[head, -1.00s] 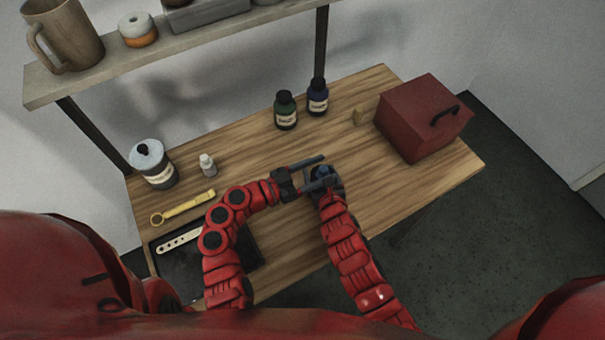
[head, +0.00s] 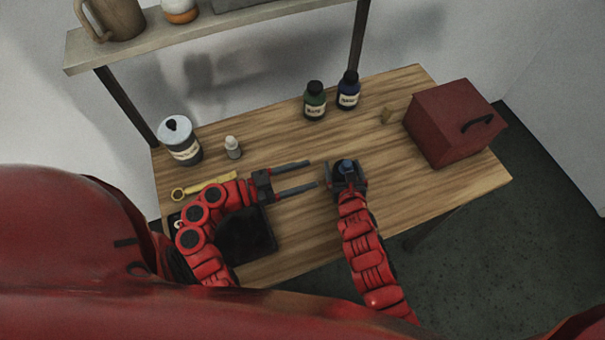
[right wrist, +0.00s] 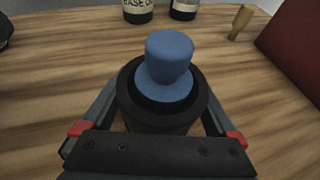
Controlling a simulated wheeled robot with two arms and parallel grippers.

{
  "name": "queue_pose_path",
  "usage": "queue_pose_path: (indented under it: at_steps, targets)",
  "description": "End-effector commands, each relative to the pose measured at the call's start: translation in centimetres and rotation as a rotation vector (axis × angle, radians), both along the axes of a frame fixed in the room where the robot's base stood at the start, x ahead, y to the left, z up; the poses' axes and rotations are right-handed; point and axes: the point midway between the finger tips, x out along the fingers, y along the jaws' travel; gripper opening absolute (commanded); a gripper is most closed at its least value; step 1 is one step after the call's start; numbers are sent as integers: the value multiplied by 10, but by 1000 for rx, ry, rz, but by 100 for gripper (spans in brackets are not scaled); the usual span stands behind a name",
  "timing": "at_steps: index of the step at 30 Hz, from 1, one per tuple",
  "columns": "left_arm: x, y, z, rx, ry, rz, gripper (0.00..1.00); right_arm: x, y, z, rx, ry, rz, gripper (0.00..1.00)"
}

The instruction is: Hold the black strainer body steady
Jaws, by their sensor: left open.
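The black strainer body (right wrist: 196,103) stands on the wooden table with a blue knob-like piece (right wrist: 169,62) in its top. In the head view the blue piece (head: 347,165) shows between the fingers of my right gripper (head: 346,173). My right gripper's fingers lie along both sides of the black body and appear shut on it; their tips are hidden behind it in the right wrist view. My left gripper (head: 312,173) is open and empty, its two long fingers pointing at the strainer from the left, a little apart from it.
A green bottle (head: 315,103) and a blue bottle (head: 348,93) stand behind. A dark red box (head: 453,122) is at right, near a small tan piece (head: 386,116).

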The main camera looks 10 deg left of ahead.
Motion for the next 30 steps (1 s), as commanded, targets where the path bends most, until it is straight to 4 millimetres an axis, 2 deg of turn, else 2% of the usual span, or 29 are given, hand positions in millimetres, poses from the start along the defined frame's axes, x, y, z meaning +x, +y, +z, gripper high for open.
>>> queue_pose_path:
  at_steps: [11,14,24,30]
  targets:
    - [0,0,0,0,0,0,65,-6,-2,3,-1,-1,0,100]
    - [0,0,0,0,0,0,65,-19,-7,6,-5,2,1,100]
    - [0,0,0,0,0,0,65,-80,-25,34,1,-1,3,100]
    - [0,0,0,0,0,0,65,-101,-33,43,-2,1,-1,100]
